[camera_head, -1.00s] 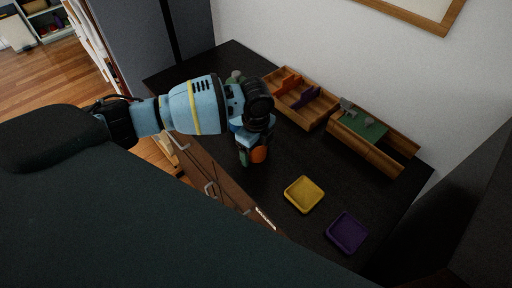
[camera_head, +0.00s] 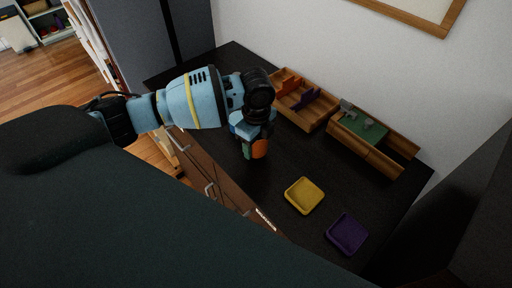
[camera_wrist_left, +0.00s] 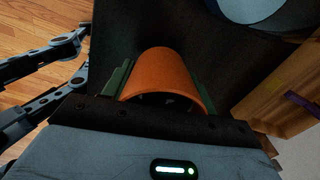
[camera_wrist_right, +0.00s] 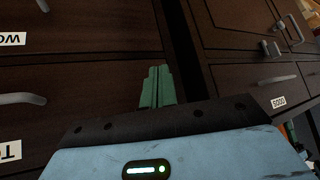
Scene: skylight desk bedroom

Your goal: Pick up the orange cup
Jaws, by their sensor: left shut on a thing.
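The orange cup (camera_head: 260,149) is above the dark desk near its front edge, partly hidden by my left gripper. My left gripper (camera_head: 253,151) points down and is shut on the cup. In the left wrist view the orange cup (camera_wrist_left: 163,75) lies between the two green fingers, one on each side. The head view does not clearly show how far its bottom is from the desk. My right gripper (camera_wrist_right: 157,85) shows only in the right wrist view, with its green fingers together and nothing between them, in front of dark drawers.
On the desk are a yellow tray (camera_head: 289,196), a purple tray (camera_head: 330,237), a wooden organizer with orange and purple dividers (camera_head: 325,123), and a wooden box with a green panel (camera_head: 404,169). The wall is behind. Drawer handles (camera_head: 209,189) stick out at the front.

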